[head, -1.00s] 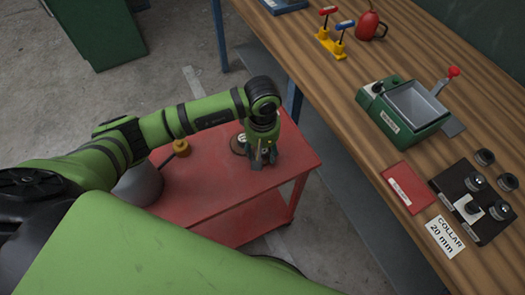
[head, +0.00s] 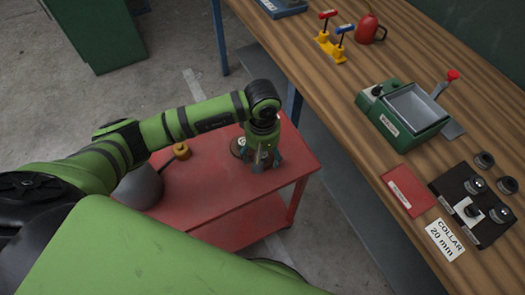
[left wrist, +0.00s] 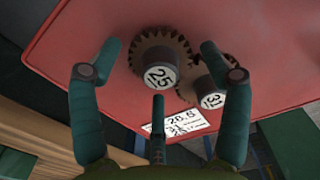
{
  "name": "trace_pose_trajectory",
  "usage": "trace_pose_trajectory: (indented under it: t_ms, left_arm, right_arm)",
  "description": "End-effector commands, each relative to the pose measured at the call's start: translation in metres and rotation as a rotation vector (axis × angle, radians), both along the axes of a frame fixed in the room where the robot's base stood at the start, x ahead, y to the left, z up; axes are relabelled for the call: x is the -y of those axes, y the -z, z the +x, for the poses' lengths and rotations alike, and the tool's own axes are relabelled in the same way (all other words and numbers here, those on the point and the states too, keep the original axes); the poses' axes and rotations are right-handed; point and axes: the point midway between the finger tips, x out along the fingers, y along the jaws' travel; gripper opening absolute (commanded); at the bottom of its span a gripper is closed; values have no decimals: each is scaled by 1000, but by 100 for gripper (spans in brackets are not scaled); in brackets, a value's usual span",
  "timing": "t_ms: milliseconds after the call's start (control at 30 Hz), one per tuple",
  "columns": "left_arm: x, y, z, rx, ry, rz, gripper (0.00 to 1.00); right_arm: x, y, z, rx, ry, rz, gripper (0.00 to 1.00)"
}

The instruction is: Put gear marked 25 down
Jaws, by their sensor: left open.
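The gear marked 25 (left wrist: 151,52) is a brown toothed wheel with a dark hub and a white numbered face. In the left wrist view it lies on the red cart top (left wrist: 265,50), beside the gear marked 31 (left wrist: 193,90); I cannot tell whether their teeth touch. My left gripper (left wrist: 159,62) is open, its fingers spread around the gear marked 25 with visible gaps. In the head view my left gripper (head: 263,166) is low over the cart and hides most of the gears. My right gripper is not in view.
A white number card (left wrist: 182,123) lies by the gears. The wooden bench (head: 325,85) to the right holds a green box machine (head: 385,115), a red booklet (head: 408,190) and a dark collar tray (head: 455,185). The cart's front is clear.

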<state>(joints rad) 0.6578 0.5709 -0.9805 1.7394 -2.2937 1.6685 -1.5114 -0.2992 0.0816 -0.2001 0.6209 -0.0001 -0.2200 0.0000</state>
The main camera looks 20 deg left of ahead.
Motion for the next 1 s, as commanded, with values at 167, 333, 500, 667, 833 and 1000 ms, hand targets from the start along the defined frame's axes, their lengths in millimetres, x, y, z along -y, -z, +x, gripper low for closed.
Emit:
trace_pose_trajectory:
  t_ms: [167,333,500,667,833,1000]
  left_arm:
    - [-1,-46,2,7,1,1,78]
    - [0,-82,1,6,2,1,78]
    - [-1,-106,1,5,0,0,78]
    - [0,-115,1,2,0,1,78]
    - [0,-115,0,2,-1,1,78]
    - [1,-115,0,1,-1,-4,78]
  right_arm:
    - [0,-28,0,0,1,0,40]
    - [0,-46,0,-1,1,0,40]
    - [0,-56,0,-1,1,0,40]
    - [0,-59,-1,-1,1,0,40]
    - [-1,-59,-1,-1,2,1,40]
    - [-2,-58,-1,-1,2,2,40]
